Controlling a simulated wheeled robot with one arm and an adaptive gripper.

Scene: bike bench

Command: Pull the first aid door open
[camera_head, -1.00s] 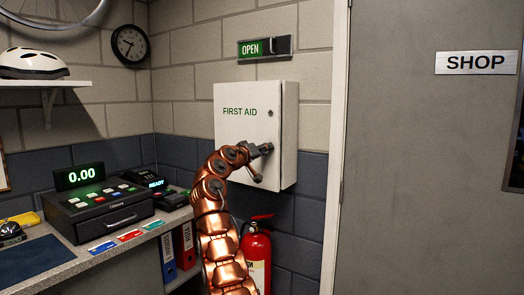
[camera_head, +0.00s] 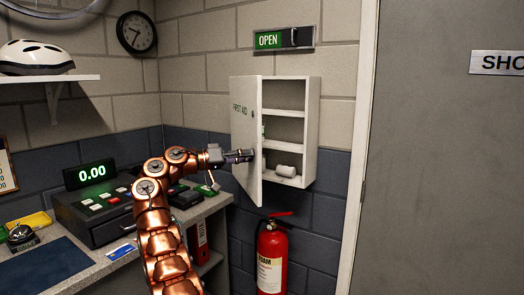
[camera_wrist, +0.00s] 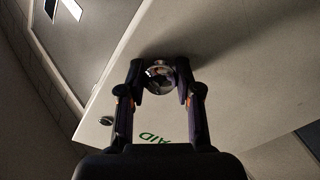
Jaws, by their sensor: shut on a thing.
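The white first aid cabinet (camera_head: 312,125) hangs on the wall, and its door (camera_head: 243,115) stands well open, swung out to the left. The green lettering shows on the door's front. My gripper (camera_head: 248,156) is at the lower part of the door, in front of its outer face. In the wrist view my gripper (camera_wrist: 159,80) is shut on a round shiny knob (camera_wrist: 160,75) on the door (camera_wrist: 215,60). The knob is hidden behind the gripper in the head view.
Inside the cabinet are shelves, with white rolls (camera_head: 286,171) on the lowest. A red fire extinguisher (camera_head: 271,262) stands below. The counter with the cash register (camera_head: 95,215) is at left. A grey door (camera_head: 440,170) is at right.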

